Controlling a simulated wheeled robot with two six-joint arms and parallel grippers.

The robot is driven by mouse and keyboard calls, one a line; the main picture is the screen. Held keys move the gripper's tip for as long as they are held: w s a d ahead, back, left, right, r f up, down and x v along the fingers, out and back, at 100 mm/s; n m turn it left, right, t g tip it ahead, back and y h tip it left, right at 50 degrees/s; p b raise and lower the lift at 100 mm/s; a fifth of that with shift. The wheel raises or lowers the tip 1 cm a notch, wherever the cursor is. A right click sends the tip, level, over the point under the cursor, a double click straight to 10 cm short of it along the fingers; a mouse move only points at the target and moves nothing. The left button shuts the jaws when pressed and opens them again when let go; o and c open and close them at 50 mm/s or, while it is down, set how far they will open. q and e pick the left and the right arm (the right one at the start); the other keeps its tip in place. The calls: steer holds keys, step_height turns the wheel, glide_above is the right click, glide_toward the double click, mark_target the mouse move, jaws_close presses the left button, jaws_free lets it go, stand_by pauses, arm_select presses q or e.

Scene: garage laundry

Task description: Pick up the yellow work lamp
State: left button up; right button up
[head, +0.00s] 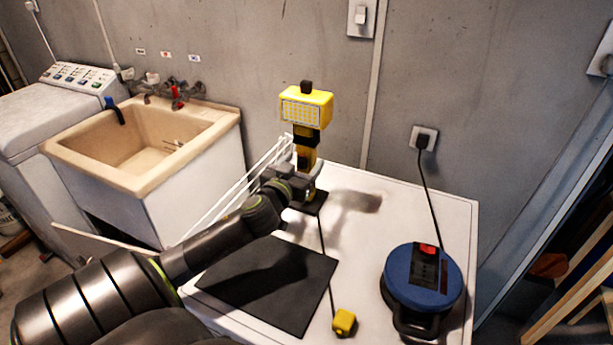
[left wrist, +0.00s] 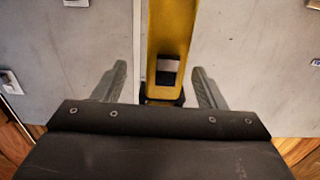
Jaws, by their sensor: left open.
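The yellow work lamp (head: 306,108) stands upright on its dark base at the back of the white table, its lit panel facing me in the head view. My left gripper (head: 306,172) is at the lamp's post, low above the base. In the left wrist view the yellow post (left wrist: 172,40) with a dark switch runs between the two open fingers of my left gripper (left wrist: 157,88). Gaps show on both sides of the post. My left forearm hides part of the table. My right gripper is not in view.
The white table (head: 440,205) also holds a black mat (head: 280,290), a blue cable reel (head: 422,280) plugged into a wall socket, and a small yellow block (head: 344,322) on a cord. A beige sink (head: 210,125) and a white drying rack (head: 240,190) stand left.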

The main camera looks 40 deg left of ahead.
arm_select(q)
steer(key=shift+a+p+x, duration=0.15)
steer(key=shift+p+x, duration=0.2)
steer(key=shift+x, duration=0.8)
steer(key=shift+a+p+x, duration=0.15)
steer(key=shift+p+x, duration=0.2)
steer(key=shift+x, duration=0.8)
steer(key=shift+w+a, duration=0.15)
steer(key=shift+w, duration=0.4)
jaws_close()
